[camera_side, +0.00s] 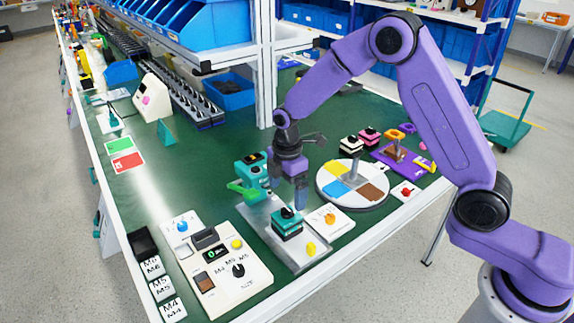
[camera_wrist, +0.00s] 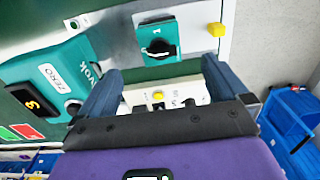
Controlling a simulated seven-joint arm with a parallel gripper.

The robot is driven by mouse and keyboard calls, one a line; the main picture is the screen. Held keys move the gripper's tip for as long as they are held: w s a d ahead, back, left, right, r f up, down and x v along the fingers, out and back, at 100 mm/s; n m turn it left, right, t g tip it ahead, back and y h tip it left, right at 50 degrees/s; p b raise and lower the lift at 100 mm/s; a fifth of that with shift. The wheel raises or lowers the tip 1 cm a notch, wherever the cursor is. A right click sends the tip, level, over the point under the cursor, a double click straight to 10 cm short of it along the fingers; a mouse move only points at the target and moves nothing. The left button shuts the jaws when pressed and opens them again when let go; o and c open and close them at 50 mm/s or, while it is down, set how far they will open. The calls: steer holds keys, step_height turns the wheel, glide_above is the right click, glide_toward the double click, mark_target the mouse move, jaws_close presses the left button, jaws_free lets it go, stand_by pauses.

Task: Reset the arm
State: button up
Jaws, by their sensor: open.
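The rotary switch, a teal box with a black knob (camera_side: 287,224), stands on a grey metal plate (camera_side: 310,249) near the front edge of the green bench. It also shows at the top centre of the wrist view (camera_wrist: 157,40), with a "1" marked beside its dark knob. My gripper (camera_side: 297,205) points down above and behind the switch. In the wrist view my gripper (camera_wrist: 161,68) has its two dark blue fingers wide apart with nothing held. The fingers look clear of the switch. My purple arm arches in from the right.
A yellow button (camera_side: 310,249) sits on the plate beside the switch.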

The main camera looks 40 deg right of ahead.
steer(key=s+r+m, duration=0.1)
steer(key=s+r, duration=0.7)
steer(key=r, duration=0.3)
steer(key=s+d+m, duration=0.2)
steer(key=s+d, duration=0.3)
steer(key=s, duration=0.8)
steer(key=s+d+r+m, duration=0.1)
steer(key=s+d, duration=0.3)
steer(key=s, duration=0.8)
steer(key=shift+s+d+m, duration=0.35)
steer(key=shift+m, duration=0.35)
